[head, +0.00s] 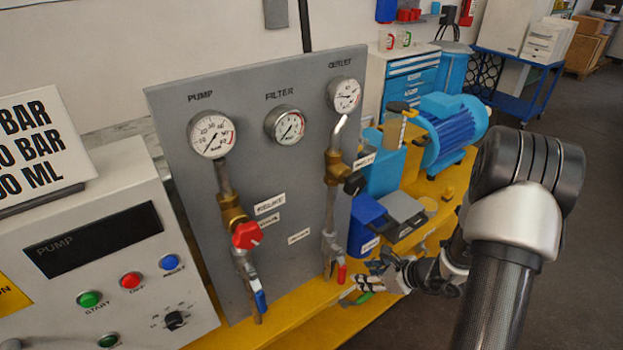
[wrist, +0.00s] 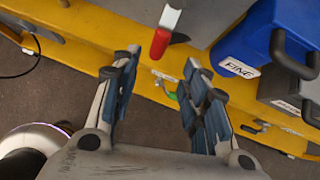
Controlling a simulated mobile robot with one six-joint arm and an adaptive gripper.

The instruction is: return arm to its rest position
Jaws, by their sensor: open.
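My arm reaches in from the right in the head view, and my gripper (head: 362,285) is low beside the yellow bench edge, near the outlet pipe's lower end.
The grey gauge panel (head: 285,180) stands left of my gripper. A blue case (wrist: 262,40) labelled FINE and a grey case (wrist: 290,90) sit on the yellow bench (wrist: 80,60). A blue motor (head: 450,125) stands behind. Open floor (head: 590,200) lies at the right.

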